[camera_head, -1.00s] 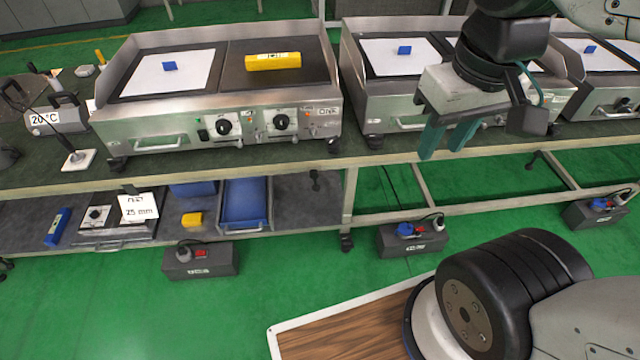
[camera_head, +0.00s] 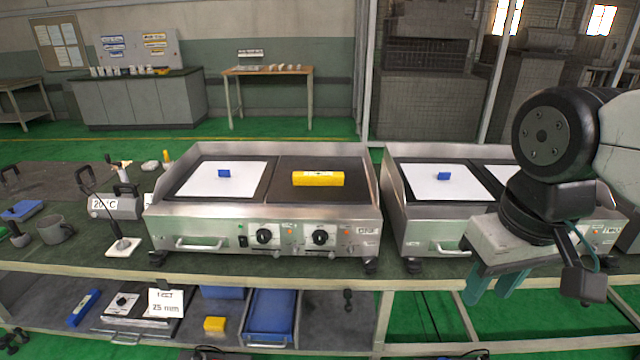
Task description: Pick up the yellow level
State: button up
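The yellow level (camera_head: 318,179) lies flat on the dark right-hand plate of the left griddle (camera_head: 210,214). Its long side runs left to right, and a small white label shows on it. My gripper (camera_head: 490,284) hangs in front of the second griddle, to the right of and nearer than the level. Its two teal fingers point down and stand a little apart, with nothing seen between them.
Small blue blocks (camera_head: 223,173) sit on white sheets on both griddles. A second griddle (camera_head: 428,222) stands close on the right. The lower shelf holds a blue tray (camera_head: 270,312) and a small yellow block (camera_head: 214,324).

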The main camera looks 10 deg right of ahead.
aim_at(299, 178)
jog(key=k, duration=0.6)
jog(key=u, duration=0.75)
jog(key=i, duration=2.25)
jog(key=z, duration=0.75)
